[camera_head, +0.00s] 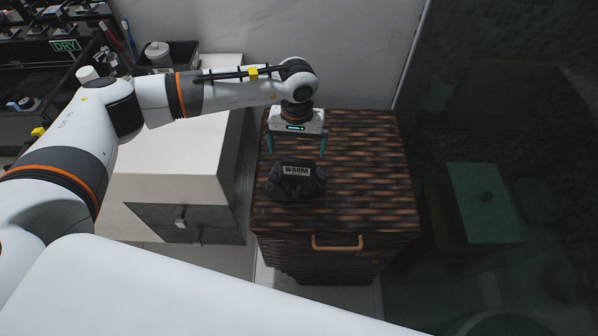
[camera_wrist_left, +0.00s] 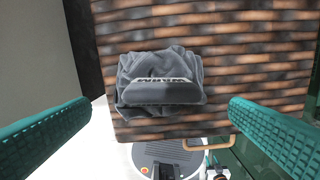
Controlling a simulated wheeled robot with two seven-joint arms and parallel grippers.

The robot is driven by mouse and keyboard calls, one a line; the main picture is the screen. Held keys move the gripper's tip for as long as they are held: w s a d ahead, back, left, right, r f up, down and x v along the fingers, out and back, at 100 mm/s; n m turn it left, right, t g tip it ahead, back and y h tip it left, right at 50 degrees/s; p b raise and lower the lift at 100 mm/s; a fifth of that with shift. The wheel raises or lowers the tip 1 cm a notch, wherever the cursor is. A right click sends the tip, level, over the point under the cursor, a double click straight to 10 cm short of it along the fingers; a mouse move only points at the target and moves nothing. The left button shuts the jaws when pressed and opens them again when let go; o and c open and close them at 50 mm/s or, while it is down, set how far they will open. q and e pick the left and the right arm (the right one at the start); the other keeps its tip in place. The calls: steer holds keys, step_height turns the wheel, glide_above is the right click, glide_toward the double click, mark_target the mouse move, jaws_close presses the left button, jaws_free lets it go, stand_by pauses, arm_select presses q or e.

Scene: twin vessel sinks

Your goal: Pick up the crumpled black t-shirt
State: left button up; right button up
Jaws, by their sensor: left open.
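The crumpled black t-shirt (camera_head: 293,185) lies bunched up on the brown woven hamper top (camera_head: 365,160), left of its middle and near the front edge. A "WARM" label shows on it. In the left wrist view the t-shirt (camera_wrist_left: 158,82) looks dark grey and lies beyond and between the fingers. My left gripper (camera_head: 297,147) is open and empty, pointing down above and just behind the t-shirt, apart from it. Its teal fingers also show at both sides of the left wrist view (camera_wrist_left: 158,125). My right gripper is not in view.
The hamper has a tan handle (camera_head: 337,243) on its front. A white cabinet (camera_head: 170,175) with a grey drawer stands to the left. A wall (camera_head: 340,45) rises behind. A glass partition stands at the right. The hamper top right of the t-shirt is clear.

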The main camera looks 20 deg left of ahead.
mark_target(297, 163)
arm_select(q)
step_height(297, 163, down, 3)
steer(key=shift+r, duration=0.2)
steer(key=shift+f, duration=0.65)
step_height(297, 163, down, 4)
steer(key=shift+s+r+p, duration=0.15)
steer(key=shift+r+p, duration=0.1)
steer(key=shift+p, duration=0.35)
steer(key=shift+f, duration=0.6)
steer(key=shift+c, duration=1.1)
steer(key=c, duration=1)
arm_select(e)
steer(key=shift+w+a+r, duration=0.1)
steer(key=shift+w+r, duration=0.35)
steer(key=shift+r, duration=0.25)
